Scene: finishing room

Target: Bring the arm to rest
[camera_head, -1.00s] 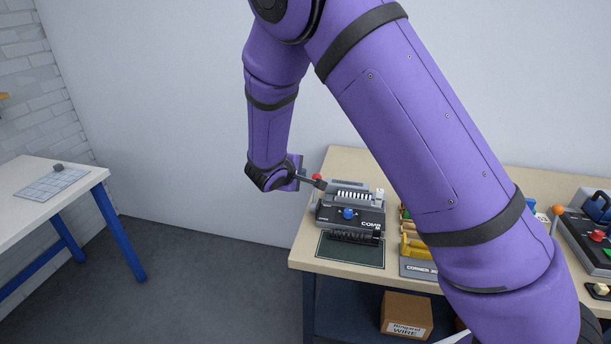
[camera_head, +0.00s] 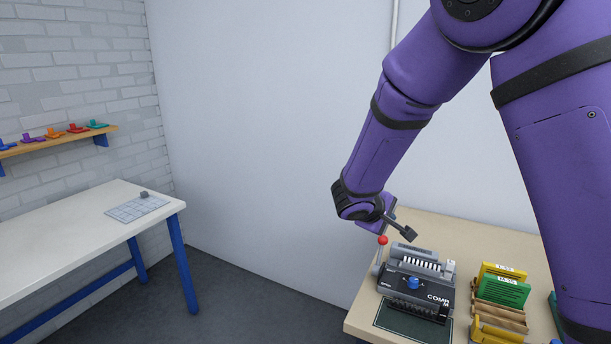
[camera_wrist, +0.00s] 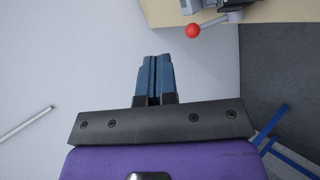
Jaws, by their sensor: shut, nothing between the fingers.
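My gripper shows in the wrist view (camera_wrist: 155,64), its two blue fingers together with nothing between them. In the head view my purple arm comes down from the upper right, and its wrist end hangs above the left back of the right bench; the fingertips cannot be made out there. Below it stands a grey comb-binding machine (camera_head: 415,285) with a blue knob and a red-ball lever (camera_head: 383,240). The red ball also shows in the wrist view (camera_wrist: 193,31), to the right of the fingers and apart from them.
The right bench (camera_head: 470,235) also holds a rack with yellow and green pieces (camera_head: 502,290). A white table (camera_head: 60,235) with a gridded mat (camera_head: 137,208) stands at left, below a wall shelf (camera_head: 55,142) of small coloured items. Open floor lies between table and bench.

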